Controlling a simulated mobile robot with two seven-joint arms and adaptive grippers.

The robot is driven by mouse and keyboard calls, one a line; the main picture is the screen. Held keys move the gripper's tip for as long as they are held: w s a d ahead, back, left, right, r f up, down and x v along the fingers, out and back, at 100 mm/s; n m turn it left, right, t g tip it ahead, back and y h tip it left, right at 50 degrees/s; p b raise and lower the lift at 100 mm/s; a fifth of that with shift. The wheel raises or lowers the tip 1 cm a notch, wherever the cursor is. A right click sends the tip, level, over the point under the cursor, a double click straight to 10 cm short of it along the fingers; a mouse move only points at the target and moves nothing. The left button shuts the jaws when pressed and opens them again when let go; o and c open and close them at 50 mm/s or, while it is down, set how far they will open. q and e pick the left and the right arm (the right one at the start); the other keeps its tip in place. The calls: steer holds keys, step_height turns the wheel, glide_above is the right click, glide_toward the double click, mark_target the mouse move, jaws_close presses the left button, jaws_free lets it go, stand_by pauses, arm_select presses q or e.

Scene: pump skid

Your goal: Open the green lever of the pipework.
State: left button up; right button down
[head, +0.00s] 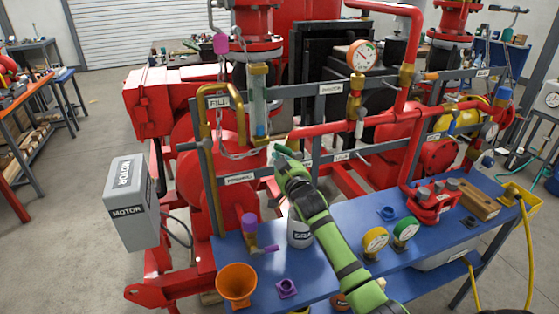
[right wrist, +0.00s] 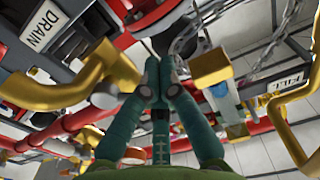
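My right gripper (head: 281,153) reaches from the lower right to the front pipework, beside the lower end of the sight glass (head: 258,100). In the right wrist view its two teal fingers (right wrist: 160,82) come together at the tips. A thin pale rod shows just beyond the tips; I cannot tell whether they touch it. I cannot make out a green lever apart from the teal fingers; the gripper may hide it. A brass pipe (head: 207,108) stands left of the sight glass. My left gripper is not in view.
A chain (head: 222,140) hangs near the gripper. Red pipes and a pressure gauge (head: 361,56) are to the right. The blue bench (head: 340,225) below holds an orange funnel (head: 236,283), a purple-handled valve (head: 250,226) and two gauges. A grey motor box (head: 131,200) stands left.

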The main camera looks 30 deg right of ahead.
mark_target(284, 149)
steer(key=shift+s+d+r+p, duration=0.1)
steer(key=shift+d+r+p, duration=0.2)
steer(key=shift+r+p, duration=0.45)
steer(key=shift+s+d+r+p, duration=0.1)
steer(key=shift+d+r+p, duration=0.2)
steer(key=shift+r+p, duration=0.45)
steer(key=shift+s+d+r+p, duration=0.2)
steer(key=shift+d+r+p, duration=0.5)
steer(key=shift+d+r, duration=0.35)
steer(key=shift+d+f, duration=0.1)
steer(key=shift+f, duration=0.1)
steer(key=shift+w+a, duration=0.1)
steer(key=shift+a, duration=0.5)
steer(key=v, duration=0.9)
steer(key=shift+f, duration=0.15)
